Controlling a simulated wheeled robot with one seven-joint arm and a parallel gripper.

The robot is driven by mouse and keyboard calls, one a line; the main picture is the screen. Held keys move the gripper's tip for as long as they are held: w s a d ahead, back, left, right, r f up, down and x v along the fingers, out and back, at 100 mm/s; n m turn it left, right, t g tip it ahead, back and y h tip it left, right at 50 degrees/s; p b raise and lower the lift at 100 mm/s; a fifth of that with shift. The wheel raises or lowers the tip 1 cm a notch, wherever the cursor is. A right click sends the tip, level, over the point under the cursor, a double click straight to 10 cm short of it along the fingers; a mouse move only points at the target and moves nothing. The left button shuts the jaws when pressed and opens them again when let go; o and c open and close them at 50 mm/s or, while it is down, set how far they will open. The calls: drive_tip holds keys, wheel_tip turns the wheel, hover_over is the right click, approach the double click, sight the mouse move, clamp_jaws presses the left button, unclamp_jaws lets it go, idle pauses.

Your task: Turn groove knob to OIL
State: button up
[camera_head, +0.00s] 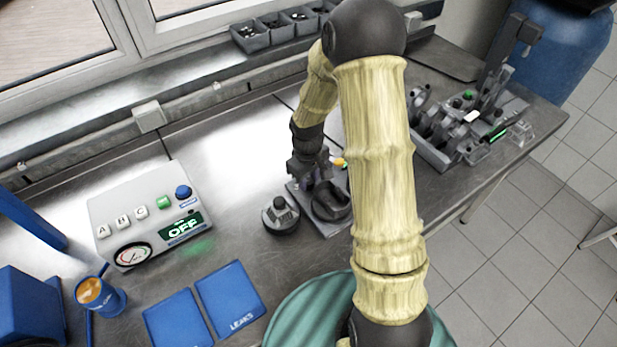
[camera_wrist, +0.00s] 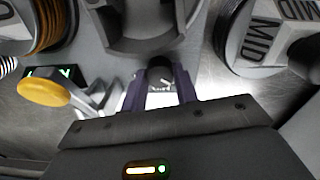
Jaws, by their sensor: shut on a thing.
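My gripper (camera_wrist: 160,88) points down at a grey fixture (camera_head: 333,228) on the bench. Its two purple fingers are closed around a small dark, round-ended piece (camera_wrist: 159,64), which appears to be the groove knob. A pale patch with a dark mark shows between the fingers; I cannot read it, so the knob's setting is unclear. In the head view my gripper (camera_head: 314,180) is at the fixture's back edge, and the knob is hidden. An orange disc (camera_wrist: 44,92) on a pale lever is left of the fingers, beside a small dark display (camera_wrist: 68,73) with green marks.
A dark ring-shaped holder (camera_head: 330,203) is on the fixture. A round grey piece (camera_head: 281,217), marked MID in the wrist view (camera_wrist: 262,45), stands to its left. A control box (camera_head: 145,212) reads OFF. An engine block (camera_head: 452,130) stands right. Blue mats (camera_head: 230,295) lie in front.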

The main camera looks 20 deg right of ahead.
sight(308, 183)
drive_tip(key=o, duration=1)
drive_tip(key=shift+r, duration=0.1)
drive_tip(key=r, duration=0.8)
drive_tip(key=r+b, duration=0.1)
drive_tip(key=r, duration=0.8)
drive_tip(key=shift+s+a+r, duration=0.15)
drive_tip(key=shift+a, duration=0.05)
drive_tip(key=shift+s, duration=0.1)
drive_tip(key=s+f+m, duration=0.1)
drive_tip(key=s+m, duration=0.1)
drive_tip(key=s, duration=0.2)
drive_tip(key=s+f+m+t, duration=0.1)
drive_tip(key=s+m, duration=0.1)
drive_tip(key=s, duration=0.3)
drive_tip(key=s+f+m+t, duration=0.1)
drive_tip(key=s+f, duration=0.1)
drive_tip(key=s, duration=0.2)
drive_tip(key=shift+s+d+m, duration=0.2)
drive_tip(key=shift+s+m, duration=0.1)
drive_tip(key=shift+m, duration=0.1)
